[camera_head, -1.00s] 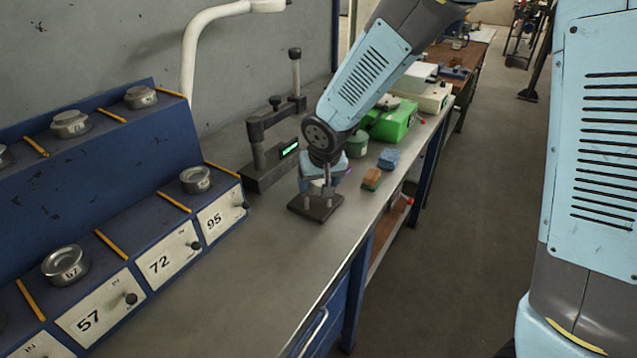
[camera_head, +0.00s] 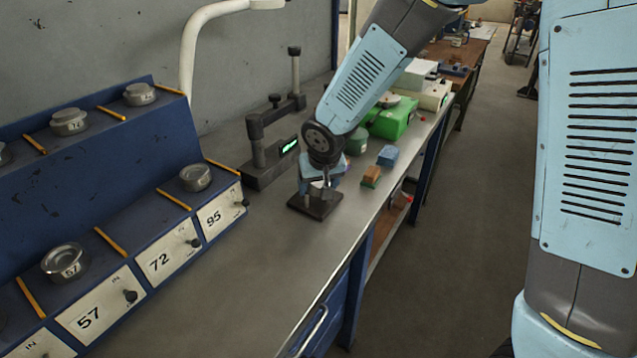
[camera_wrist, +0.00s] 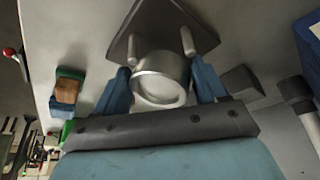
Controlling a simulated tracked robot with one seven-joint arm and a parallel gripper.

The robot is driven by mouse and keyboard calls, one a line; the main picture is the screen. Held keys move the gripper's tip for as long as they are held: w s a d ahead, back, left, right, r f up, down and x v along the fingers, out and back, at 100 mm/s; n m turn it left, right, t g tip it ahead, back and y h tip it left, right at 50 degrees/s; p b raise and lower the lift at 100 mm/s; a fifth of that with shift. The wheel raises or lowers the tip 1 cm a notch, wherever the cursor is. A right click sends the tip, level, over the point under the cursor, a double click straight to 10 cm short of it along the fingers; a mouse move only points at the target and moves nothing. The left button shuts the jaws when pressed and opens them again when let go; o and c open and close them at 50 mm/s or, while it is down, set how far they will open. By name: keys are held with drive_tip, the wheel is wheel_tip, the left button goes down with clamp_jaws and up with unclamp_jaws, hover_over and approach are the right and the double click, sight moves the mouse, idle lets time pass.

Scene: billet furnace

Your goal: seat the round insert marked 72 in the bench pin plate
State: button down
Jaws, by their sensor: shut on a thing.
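My gripper (camera_head: 321,184) is low over the dark bench pin plate (camera_head: 331,208) in the head view. In the wrist view its blue fingers (camera_wrist: 160,76) are shut on the sides of a round metal insert (camera_wrist: 160,92). Its marking cannot be read. The plate (camera_wrist: 150,20) shows behind the insert, with one upright pin (camera_wrist: 136,50) at its left and another pin (camera_wrist: 187,42) at its right. The insert is close to the pins; whether it touches the plate cannot be told. The bay labelled 72 (camera_head: 160,261) has no insert on it.
A blue rack (camera_head: 110,165) with other round inserts stands at the left. A dark gauge stand (camera_head: 262,172) is behind the plate. A brown and green block (camera_head: 371,175), a blue block (camera_head: 388,156) and a green device (camera_head: 392,121) lie to the right. The front bench top is clear.

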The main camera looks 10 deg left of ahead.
drive_tip(key=shift+c, duration=1.7)
unclamp_jaws()
drive_tip(key=shift+f, duration=0.1)
drive_tip(key=v, duration=1.1)
drive_tip(key=s+d+r+m+h, duration=0.15)
drive_tip(key=d+r, duration=0.25)
drive_tip(key=d, duration=0.5)
drive_tip(key=s+d+r+m+t, duration=0.1)
drive_tip(key=s+d+r, duration=0.25)
drive_tip(key=d, duration=0.45)
drive_tip(key=s+d+r+m, duration=0.1)
drive_tip(key=d+r, duration=0.3)
drive_tip(key=d, duration=0.5)
drive_tip(key=s+d+r+m, duration=0.1)
drive_tip(key=s+d, duration=0.5)
drive_tip(key=s, duration=0.2)
drive_tip(key=shift+d+m+t, duration=0.3)
drive_tip(key=shift+m, duration=0.05)
